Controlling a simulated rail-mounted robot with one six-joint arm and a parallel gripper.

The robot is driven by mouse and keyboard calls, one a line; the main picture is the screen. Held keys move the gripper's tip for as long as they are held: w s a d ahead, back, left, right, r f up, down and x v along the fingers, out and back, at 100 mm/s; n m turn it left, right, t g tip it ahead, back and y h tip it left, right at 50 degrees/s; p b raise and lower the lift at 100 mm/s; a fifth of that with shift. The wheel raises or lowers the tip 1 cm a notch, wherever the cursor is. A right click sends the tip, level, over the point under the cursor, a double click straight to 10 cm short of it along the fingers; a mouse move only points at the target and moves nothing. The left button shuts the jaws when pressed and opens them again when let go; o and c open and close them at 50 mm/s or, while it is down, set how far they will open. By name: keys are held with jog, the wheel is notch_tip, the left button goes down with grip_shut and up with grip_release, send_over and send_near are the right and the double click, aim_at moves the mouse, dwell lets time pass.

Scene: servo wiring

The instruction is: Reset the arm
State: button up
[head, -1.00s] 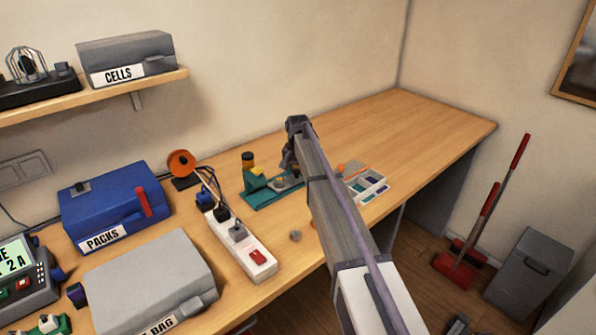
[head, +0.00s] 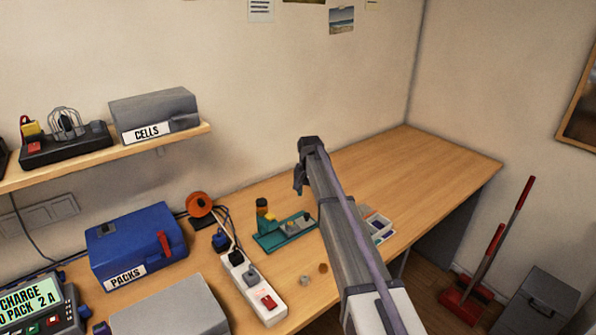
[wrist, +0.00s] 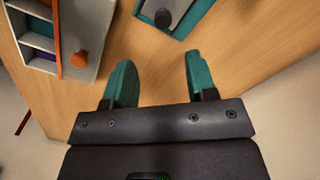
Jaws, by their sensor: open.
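My arm (head: 345,225) reaches out over the workbench in the head view, with its wrist raised above the wood. My gripper shows in the wrist view (wrist: 156,82), its two teal fingers apart with only bare bench between them. It is open and empty.
A compartment tray (head: 378,228) lies right of the arm, partly hidden, with an orange knobbed item (wrist: 80,60) at its edge. A power strip (head: 252,285), a blue PACKS box (head: 138,245) and a grey case (head: 170,308) stand left. The bench's far right is clear.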

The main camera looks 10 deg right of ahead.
jog(key=s+d+n, duration=0.1)
jog(key=s+n, duration=0.3)
jog(key=s, duration=3.5)
jog(key=shift+s+d, duration=0.15)
jog(key=shift+s, duration=0.25)
